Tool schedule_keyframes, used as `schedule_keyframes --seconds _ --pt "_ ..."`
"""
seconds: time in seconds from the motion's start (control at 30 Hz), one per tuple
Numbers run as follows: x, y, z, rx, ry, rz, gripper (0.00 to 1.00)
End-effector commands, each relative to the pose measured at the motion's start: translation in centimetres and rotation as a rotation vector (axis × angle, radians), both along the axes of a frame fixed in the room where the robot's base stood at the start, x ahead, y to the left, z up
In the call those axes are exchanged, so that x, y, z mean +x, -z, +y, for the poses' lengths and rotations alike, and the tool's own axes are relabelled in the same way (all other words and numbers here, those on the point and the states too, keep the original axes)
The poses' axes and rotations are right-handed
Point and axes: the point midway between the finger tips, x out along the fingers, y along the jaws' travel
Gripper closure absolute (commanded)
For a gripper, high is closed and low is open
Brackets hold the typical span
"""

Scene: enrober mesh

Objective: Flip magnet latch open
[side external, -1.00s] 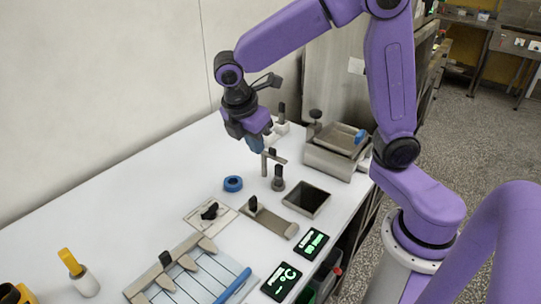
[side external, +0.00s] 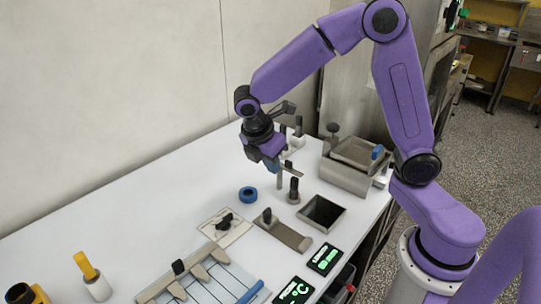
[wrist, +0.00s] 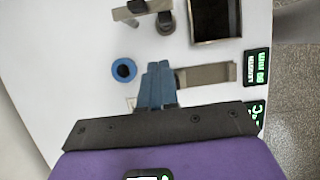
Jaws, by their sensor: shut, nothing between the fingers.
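My gripper (side external: 272,165) has blue fingers, closed together and empty. In the side view it hangs above the table, beyond the blue ring and close to the T-shaped post (side external: 288,169); I cannot tell whether it touches the post. In the wrist view the closed fingers (wrist: 157,66) point down at the white table, between the ring and a steel strip. A pale square plate with a black lever-like piece (side external: 225,221) lies on the table; this may be the magnet latch, but I cannot be sure. In the wrist view my fingers and wrist hide most of it.
The blue ring (side external: 248,194) lies near the plate. The steel strip with a black knob (side external: 289,236), a short knobbed post (side external: 294,192) and a dark square opening (side external: 323,212) are to the right. A steel box (side external: 347,171) stands behind.

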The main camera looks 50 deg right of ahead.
Motion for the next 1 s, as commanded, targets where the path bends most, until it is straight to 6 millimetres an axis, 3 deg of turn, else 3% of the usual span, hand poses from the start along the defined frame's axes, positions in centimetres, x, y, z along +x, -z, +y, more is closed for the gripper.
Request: schedule_keyframes --seconds 0.27,0.6,1.0 --pt "-0.1 4.9 -2.0 -0.002 0.001 0.004 1.0" --pt "0.0 4.8 -5.6 0.002 0.001 0.0 1.0" --pt "0.0 4.7 -5.9 0.002 -0.001 -0.001 1.0"
